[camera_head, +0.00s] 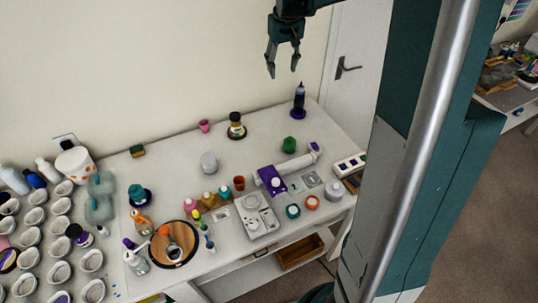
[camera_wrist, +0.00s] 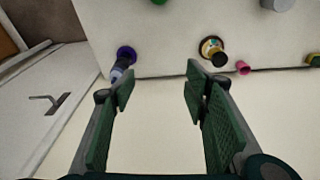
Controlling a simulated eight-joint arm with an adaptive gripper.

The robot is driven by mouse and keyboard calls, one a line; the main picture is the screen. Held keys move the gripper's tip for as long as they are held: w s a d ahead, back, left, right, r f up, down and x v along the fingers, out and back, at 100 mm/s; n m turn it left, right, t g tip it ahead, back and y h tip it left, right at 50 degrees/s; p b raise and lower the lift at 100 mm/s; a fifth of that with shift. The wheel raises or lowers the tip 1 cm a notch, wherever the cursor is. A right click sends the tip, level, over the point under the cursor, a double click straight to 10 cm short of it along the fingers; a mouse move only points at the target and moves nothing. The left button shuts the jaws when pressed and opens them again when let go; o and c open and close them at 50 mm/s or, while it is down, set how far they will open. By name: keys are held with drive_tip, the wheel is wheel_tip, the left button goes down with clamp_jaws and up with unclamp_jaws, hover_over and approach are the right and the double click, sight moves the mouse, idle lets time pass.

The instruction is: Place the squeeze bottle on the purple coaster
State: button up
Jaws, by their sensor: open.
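A dark squeeze bottle (camera_head: 300,94) with a thin pointed nozzle stands upright at the table's far right corner, near the white door. The purple coaster (camera_head: 298,112) shows under its base. In the wrist view the bottle (camera_wrist: 118,72) and the purple coaster (camera_wrist: 126,52) also appear together, left of centre, with the bottle's foot over the coaster. My gripper (camera_head: 283,72) is open and empty, raised well above the table's back edge. In the wrist view the fingers (camera_wrist: 160,78) are spread with nothing between them, and the left finger lies near the bottle in the picture.
A dark-capped jar (camera_head: 236,127) on a round dark base and a pink cup (camera_head: 204,126) stand left of the bottle. A green item (camera_head: 289,145) is in front. Bottles, cups and a purple-and-white device (camera_head: 272,178) crowd the front. Some tabletop around the bottle is clear.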

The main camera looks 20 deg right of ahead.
drive_tip(key=s+a+r+t, duration=0.1)
drive_tip(key=s+a+r, duration=0.2)
drive_tip(key=s+a, duration=0.5)
drive_tip(key=s+a+r+t, duration=0.1)
drive_tip(key=s+a+r, duration=0.2)
drive_tip(key=s+a, duration=0.5)
drive_tip(key=s+a+f+t, duration=0.1)
drive_tip(key=s+a+f, duration=0.2)
drive_tip(key=s, duration=0.7)
drive_tip(key=s+a+f+n+t, duration=0.1)
drive_tip(key=s+a+f, duration=0.3)
drive_tip(key=s, duration=0.7)
drive_tip(key=shift+s+n+t+y, duration=0.15)
drive_tip(key=shift+n+t+y, duration=0.15)
drive_tip(key=shift+t, duration=0.2)
